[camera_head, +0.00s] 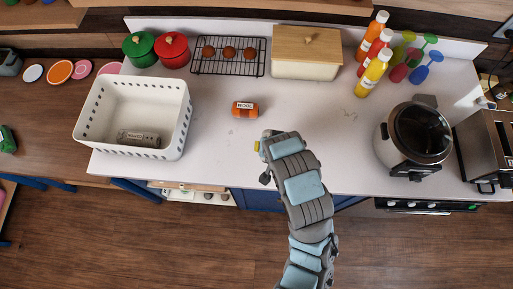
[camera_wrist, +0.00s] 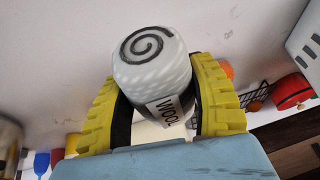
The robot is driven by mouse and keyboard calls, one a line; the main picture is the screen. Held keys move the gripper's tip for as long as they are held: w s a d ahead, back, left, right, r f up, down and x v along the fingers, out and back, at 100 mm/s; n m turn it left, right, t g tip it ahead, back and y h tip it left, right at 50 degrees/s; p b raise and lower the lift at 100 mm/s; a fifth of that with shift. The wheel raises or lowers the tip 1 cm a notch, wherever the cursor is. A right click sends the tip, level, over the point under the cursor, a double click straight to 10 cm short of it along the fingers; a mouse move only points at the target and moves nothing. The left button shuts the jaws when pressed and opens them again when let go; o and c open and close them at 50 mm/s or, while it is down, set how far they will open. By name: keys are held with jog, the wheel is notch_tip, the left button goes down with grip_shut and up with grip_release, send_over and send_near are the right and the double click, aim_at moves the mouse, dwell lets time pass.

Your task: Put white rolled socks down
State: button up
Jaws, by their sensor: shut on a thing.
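The white rolled socks (camera_wrist: 152,62), with a dark spiral on the end and a WOOL label, sit between the yellow fingers of my gripper (camera_wrist: 157,75) in the wrist view. The gripper is shut on them. In the head view, my gripper (camera_head: 262,147) is over the front middle of the white counter (camera_head: 330,150), and the arm hides the socks. The gap between the socks and the counter cannot be judged.
A white basket (camera_head: 95,100) on the left holds a grey labelled roll (camera_head: 138,137). An orange WOOL roll (camera_head: 245,109) lies just behind my gripper. A cooling rack (camera_head: 228,67) and a bread box (camera_head: 305,70) stand behind; a cooker (camera_head: 418,135) is right. Counter right of my gripper is clear.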

jog(key=shift+w+a+f+b, duration=0.25)
jog(key=shift+f+b, duration=0.2)
jog(key=shift+f, duration=0.05)
jog(key=shift+w+a, duration=0.1)
jog(key=shift+a, duration=0.15)
jog(key=shift+w+a+f, duration=0.5)
jog(key=shift+a+f, duration=0.05)
jog(key=shift+f, duration=0.35)
jog(key=shift+w+a+f, duration=0.5)
jog(key=shift+a+f, duration=0.05)
jog(key=shift+f, duration=0.3)
jog(key=shift+w+a+f, duration=0.5)
jog(key=shift+a+f, duration=0.05)
jog(key=shift+f, duration=1.95)
jog(key=shift+f, duration=0.15)
jog(key=o, duration=1.2)
